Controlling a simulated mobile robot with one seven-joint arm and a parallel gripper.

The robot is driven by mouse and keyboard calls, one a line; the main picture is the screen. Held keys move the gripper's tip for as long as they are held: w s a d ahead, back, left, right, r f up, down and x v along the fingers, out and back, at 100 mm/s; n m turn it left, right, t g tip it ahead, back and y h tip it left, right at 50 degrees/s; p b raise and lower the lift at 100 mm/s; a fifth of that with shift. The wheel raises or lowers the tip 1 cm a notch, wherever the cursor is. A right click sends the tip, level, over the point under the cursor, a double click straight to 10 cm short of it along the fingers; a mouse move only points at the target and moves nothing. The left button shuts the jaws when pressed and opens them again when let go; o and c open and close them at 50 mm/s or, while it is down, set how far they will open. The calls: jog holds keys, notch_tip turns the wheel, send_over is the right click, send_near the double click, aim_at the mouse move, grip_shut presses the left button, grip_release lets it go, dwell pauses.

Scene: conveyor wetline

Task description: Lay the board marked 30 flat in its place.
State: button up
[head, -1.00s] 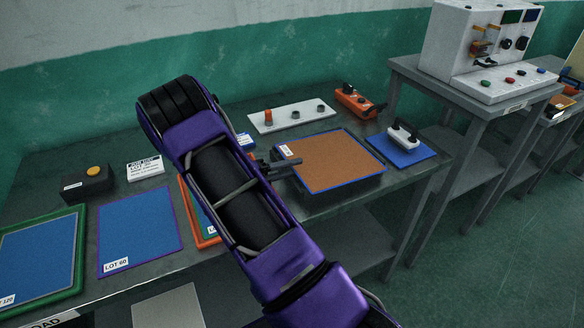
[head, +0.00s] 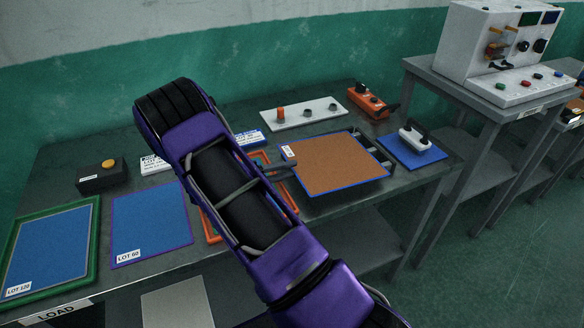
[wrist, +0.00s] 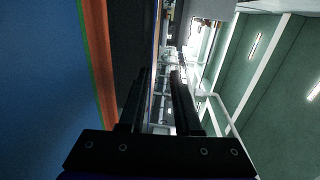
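A brown board with a blue rim (head: 335,165) lies about level at a dark railed fixture (head: 374,148), whose rails show beyond its right edge. It carries a small white label at its left corner, too small to read, so I cannot confirm the 30. My gripper (head: 286,164) is at the board's left edge. In the wrist view my two dark fingers (wrist: 160,85) stand apart, with far background visible between them. A thin blue and tan edge (wrist: 156,45), apparently the board, runs through that gap. I cannot tell how fully the board rests on the rails.
Blue boards marked LOT 60 (head: 150,225) and LOT 120 (head: 50,255) lie at left, the second in a green frame. An orange frame (head: 211,228) is partly behind my arm. A white knob plate (head: 305,114), orange control box (head: 368,102) and blue pad with handle (head: 425,154) stand behind and right.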

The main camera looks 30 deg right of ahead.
jog(key=shift+a, duration=0.25)
jog(key=o, duration=0.6)
jog(key=a, duration=0.5)
jog(key=a+r, duration=0.1)
jog(key=a, duration=1.1)
jog(key=shift+w+a+r+b, duration=0.15)
jog(key=shift+w+r+b, duration=0.2)
jog(key=shift+w, duration=0.05)
